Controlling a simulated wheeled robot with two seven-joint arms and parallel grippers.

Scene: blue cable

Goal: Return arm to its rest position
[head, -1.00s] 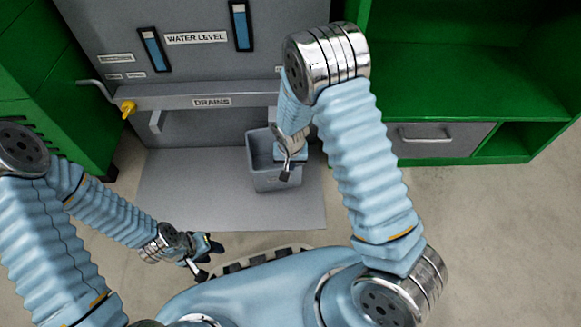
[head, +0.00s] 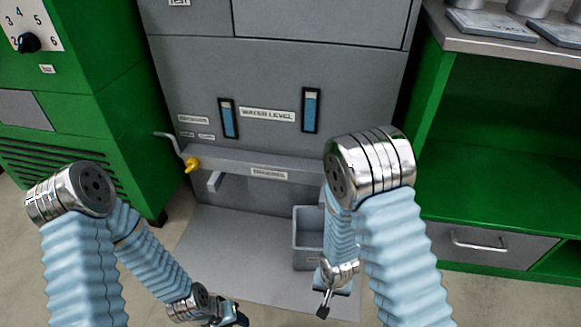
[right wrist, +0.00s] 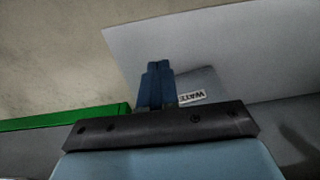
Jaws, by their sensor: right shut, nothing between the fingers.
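My right arm hangs bent in front of the grey cabinet in the head view, its gripper (head: 338,288) over the floor mat, just in front of the grey bin (head: 308,240). In the right wrist view the two blue fingers (right wrist: 157,85) are closed together with nothing between them. Behind them is a grey surface with a partly readable label. My left gripper (head: 234,316) is low at the bottom edge of the head view, partly cut off, so its jaws cannot be judged. No blue cable shows.
The grey cabinet with two water gauges (head: 311,110) and a drain ledge (head: 260,172) with a yellow-handled valve (head: 192,163) stands ahead. Green cabinet (head: 95,130) is left, green shelving (head: 500,190) right. The grey mat (head: 225,250) is clear left of the bin.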

